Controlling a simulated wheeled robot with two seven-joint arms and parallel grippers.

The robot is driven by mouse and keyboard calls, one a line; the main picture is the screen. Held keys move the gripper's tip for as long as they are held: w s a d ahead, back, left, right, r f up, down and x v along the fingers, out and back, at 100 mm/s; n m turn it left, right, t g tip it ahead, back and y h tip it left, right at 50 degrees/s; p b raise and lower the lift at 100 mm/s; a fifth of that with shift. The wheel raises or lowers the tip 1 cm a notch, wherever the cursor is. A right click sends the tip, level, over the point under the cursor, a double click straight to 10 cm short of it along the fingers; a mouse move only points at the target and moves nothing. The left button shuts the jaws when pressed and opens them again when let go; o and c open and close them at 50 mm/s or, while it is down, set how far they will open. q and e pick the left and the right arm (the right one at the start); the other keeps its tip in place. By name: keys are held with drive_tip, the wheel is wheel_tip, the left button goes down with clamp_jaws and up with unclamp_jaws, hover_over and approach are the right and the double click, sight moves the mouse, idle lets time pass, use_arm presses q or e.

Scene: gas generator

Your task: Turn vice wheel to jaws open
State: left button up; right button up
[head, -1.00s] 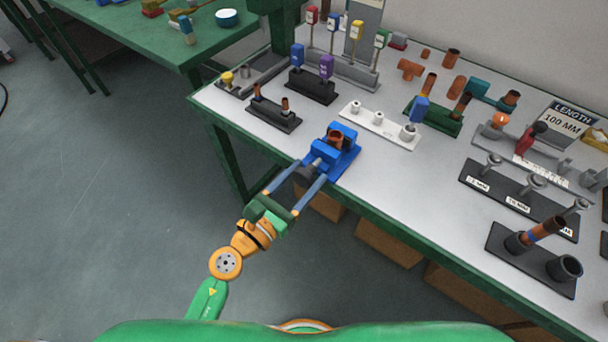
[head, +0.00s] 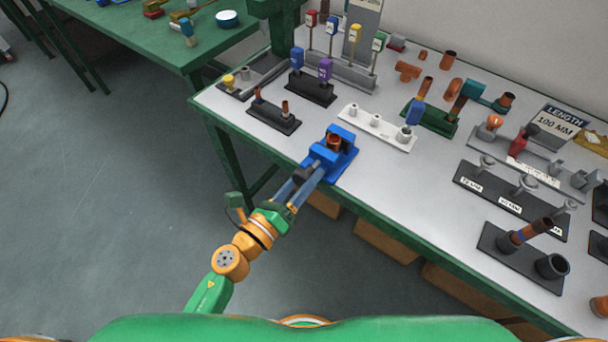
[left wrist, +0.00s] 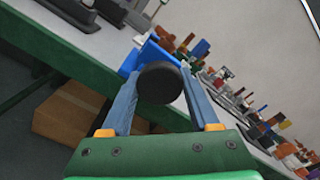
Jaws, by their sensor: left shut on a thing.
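In the left wrist view the wheel lies between the fingertips and hides most of the blue vice (left wrist: 153,50). The gap between the vice jaws is too small to tell. My right gripper is not in view.
Left of the vice a black stand (head: 274,117) holds short copper pieces. Behind it is a white stand (head: 377,127). Several black holders stand to the right. Cardboard boxes (head: 385,242) lie under the table. The floor left of my arm is clear.

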use_arm(q)
drive_tip(key=n+p, duration=0.1)
drive_tip(key=n, duration=0.3)
drive_tip(key=shift+r+n, duration=0.1)
drive_tip(key=shift+n, duration=0.2)
drive_tip(key=n+p, duration=0.1)
drive_tip(key=n, duration=0.3)
drive_tip(key=shift+r, duration=0.1)
drive_tip(key=n+p, duration=0.1)
drive_tip(key=n, duration=0.4)
drive_tip(key=shift+p, duration=0.4)
drive_tip(key=shift+n+p, duration=0.55)
drive_tip(key=shift+n, duration=1.55)
drive_tip(key=o, duration=1.4)
drive_tip(key=shift+c, duration=0.2)
drive_tip(key=shift+s, duration=0.1)
